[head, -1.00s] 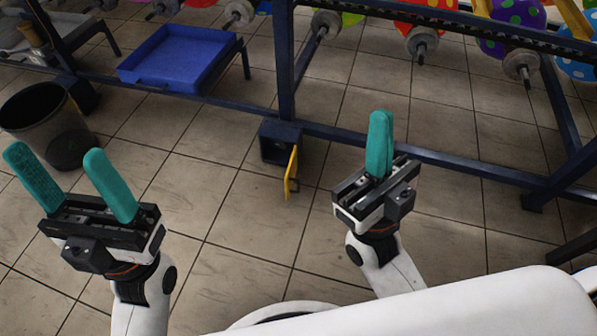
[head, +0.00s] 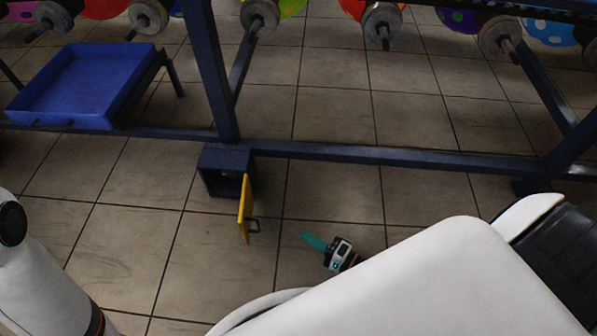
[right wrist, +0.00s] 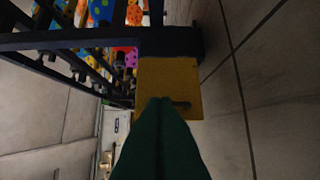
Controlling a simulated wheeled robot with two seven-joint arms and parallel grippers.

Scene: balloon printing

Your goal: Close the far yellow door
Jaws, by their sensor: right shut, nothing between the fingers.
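The yellow door (head: 245,208) hangs open on a dark blue box (head: 222,169) at the foot of the frame's post. It sticks out toward me, with a small dark handle on its right side. The yellow door (right wrist: 168,78) also shows in the right wrist view, straight beyond the fingertips. My right gripper (head: 311,240) is low near the floor, to the right of the door and apart from it in the head view. Its teal fingers are shut and empty; in the right wrist view the fingers (right wrist: 162,130) overlap the door, and I cannot tell whether they touch it. My left gripper is out of view.
The dark blue frame rail (head: 350,153) runs across behind the door. A blue tray (head: 75,85) stands at upper left. Rollers and colourful balloons line the top. The tiled floor (head: 130,230) around the door is clear.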

